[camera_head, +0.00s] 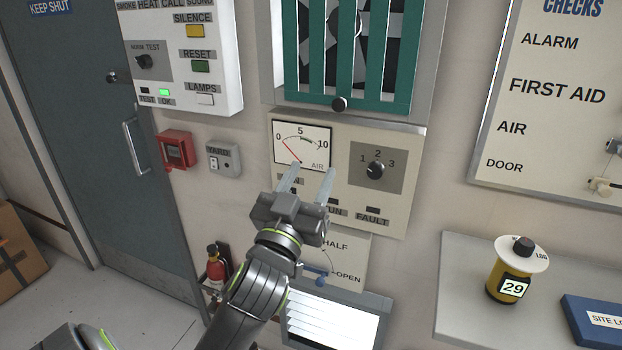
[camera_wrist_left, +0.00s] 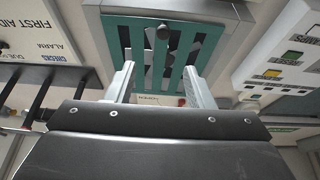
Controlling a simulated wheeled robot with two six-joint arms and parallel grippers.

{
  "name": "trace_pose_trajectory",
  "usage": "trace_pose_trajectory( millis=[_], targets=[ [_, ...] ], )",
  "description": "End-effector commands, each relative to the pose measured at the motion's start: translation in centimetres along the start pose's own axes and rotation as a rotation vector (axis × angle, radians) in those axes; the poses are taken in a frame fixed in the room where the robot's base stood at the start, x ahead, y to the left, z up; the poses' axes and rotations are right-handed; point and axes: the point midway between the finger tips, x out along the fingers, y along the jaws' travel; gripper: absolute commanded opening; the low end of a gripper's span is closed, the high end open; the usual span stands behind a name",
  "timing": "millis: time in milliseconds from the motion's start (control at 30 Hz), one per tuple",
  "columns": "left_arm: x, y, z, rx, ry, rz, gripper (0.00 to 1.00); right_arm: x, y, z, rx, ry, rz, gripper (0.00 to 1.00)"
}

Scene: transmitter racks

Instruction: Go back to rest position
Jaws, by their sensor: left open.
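My left gripper (camera_head: 307,180) is raised in front of the beige control panel (camera_head: 394,215), below its air gauge (camera_head: 301,146). Its two fingers are apart with nothing between them. In the left wrist view the open fingers (camera_wrist_left: 162,90) point toward the green fan grille (camera_wrist_left: 140,32). I cannot tell whether the fingertips touch the panel. The gripper and arm hide part of the panel's lower left, including some labels. My right gripper does not show in either view.
A rotary knob (camera_head: 375,170) sits right of the gauge. Below the panel are a blue lever (camera_head: 318,277) and white louvres (camera_head: 330,325). At right, a shelf (camera_head: 462,290) holds a yellow device (camera_head: 508,275) and a blue book (camera_head: 596,318). A red fire extinguisher (camera_head: 216,265) stands at left.

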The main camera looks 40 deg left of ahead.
Motion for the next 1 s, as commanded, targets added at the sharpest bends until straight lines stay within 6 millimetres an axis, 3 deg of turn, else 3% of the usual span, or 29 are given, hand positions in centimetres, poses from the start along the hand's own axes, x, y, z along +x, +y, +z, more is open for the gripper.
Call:
trace_pose_trajectory(
  millis=[267,367,433,567,733,867,1000],
  targets=[
    [0.1,0.0,0.1,0.001,-0.002,0.000,0.48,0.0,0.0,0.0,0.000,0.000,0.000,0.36],
    [0.4,0.0,1.6,0.011,-0.035,0.001,0.48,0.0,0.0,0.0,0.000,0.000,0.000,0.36],
    [0.9,0.0,4.2,0.030,-0.090,0.002,0.48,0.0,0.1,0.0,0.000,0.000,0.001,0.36],
    [1.3,-0.2,12.3,0.083,-0.254,0.011,0.48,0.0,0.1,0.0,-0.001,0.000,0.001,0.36],
    [-0.9,-1.1,24.7,0.145,-0.502,0.033,0.48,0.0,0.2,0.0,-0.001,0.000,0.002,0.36],
    [-5.1,-2.1,33.8,0.179,-0.690,0.052,0.48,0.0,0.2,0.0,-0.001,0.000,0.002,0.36],
    [-11.6,-3.4,42.3,0.203,-0.885,0.072,0.48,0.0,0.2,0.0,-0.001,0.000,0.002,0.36]
  ],
)
